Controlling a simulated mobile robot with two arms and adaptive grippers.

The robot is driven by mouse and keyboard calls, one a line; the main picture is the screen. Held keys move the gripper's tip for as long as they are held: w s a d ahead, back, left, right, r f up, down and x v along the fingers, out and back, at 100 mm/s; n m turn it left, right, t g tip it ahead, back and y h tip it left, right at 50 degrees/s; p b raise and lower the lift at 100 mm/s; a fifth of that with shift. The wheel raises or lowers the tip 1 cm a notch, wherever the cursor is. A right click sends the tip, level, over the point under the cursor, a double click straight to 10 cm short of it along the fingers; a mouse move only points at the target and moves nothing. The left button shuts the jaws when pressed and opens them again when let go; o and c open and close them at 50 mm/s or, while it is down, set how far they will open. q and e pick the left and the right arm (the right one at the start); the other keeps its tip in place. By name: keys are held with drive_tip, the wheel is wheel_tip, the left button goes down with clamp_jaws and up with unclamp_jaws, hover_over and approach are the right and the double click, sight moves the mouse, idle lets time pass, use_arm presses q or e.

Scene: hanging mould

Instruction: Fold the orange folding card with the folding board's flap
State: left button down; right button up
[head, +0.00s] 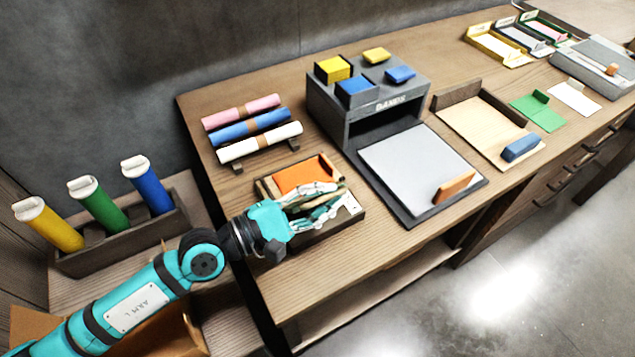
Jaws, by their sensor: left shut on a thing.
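The orange folding card (302,177) lies on the folding board (263,187), a small dark-framed board near the table's front left. My left gripper (318,203) reaches in from the left over the near half of the board. It is shut on what looks like the board's flap; its fingers hide the held part and the near side of the card. A pale metal plate (350,203) shows at the board's near right corner. My right gripper is not in view.
Rolled pink, blue and white sheets (250,128) lie on a rack behind the board. A grey press (365,105) with a pale plate (418,168) stands to the right. A wooden tray (482,128) lies beyond. Capped tubes (100,210) stand at left. The table's front left is clear.

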use_arm(q)
drive_tip(key=shift+s+d+f+m, duration=0.35)
drive_tip(key=shift+s+f+m, duration=0.15)
drive_tip(key=shift+m, duration=0.2)
drive_tip(key=c, duration=1.4)
unclamp_jaws()
drive_tip(key=shift+f, duration=0.1)
drive_tip(key=v, duration=1.2)
